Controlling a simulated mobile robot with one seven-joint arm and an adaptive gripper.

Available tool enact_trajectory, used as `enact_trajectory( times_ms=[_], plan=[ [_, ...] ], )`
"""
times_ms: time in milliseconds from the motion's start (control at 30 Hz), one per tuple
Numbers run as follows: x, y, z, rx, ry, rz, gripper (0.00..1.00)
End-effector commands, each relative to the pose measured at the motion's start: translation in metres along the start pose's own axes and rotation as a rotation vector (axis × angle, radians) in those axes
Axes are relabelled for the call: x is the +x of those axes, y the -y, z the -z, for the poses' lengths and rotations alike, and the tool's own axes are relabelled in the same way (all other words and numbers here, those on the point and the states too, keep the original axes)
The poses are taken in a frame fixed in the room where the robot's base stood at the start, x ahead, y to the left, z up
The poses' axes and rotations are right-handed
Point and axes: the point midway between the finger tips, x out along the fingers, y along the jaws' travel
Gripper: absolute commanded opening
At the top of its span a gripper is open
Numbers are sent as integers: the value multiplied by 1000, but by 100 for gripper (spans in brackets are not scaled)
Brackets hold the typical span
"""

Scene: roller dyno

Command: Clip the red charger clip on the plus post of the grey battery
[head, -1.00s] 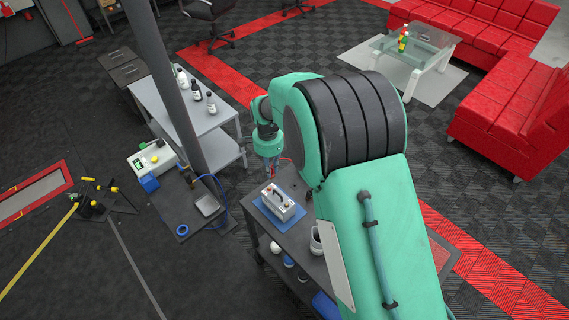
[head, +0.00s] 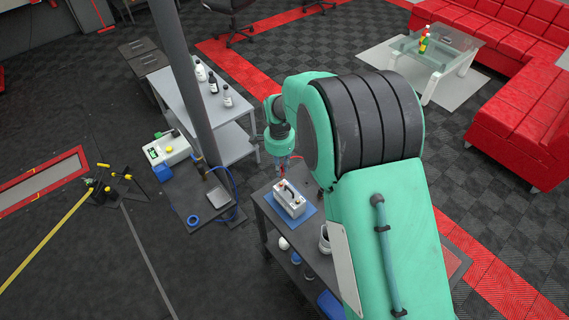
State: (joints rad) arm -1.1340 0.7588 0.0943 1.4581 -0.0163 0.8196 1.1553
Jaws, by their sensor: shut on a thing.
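The grey battery (head: 289,206), a pale box with a dark handle on top, stands on a blue mat (head: 310,213) on the dark cart. My gripper (head: 283,170) points down just above the back end of the battery. Its jaws are shut on the red charger clip (head: 281,184), which shows only as a small red patch at the fingertips. I cannot tell whether the clip touches the battery's plus post; the posts are too small to make out.
A dark cart (head: 270,212) carries the battery, with a grey cup (head: 324,238) to its right. A grey post (head: 183,75) and a side table with bottles (head: 227,97) stand to the left. My arm hides much of the cart's right side.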

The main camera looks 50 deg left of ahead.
Motion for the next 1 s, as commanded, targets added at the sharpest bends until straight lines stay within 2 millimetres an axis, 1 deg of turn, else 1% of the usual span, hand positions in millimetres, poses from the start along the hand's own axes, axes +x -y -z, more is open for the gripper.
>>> enact_trajectory(
  times_ms=[33,300,500,700,1000],
  plan=[
    [5,0,0,0,0,0,0],
    [28,-1,0,0,1,-1,0],
    [42,0,0,0,0,0,0],
    [48,0,0,0,-1,1,0],
    [49,0,0,0,0,1,0]
  ],
)
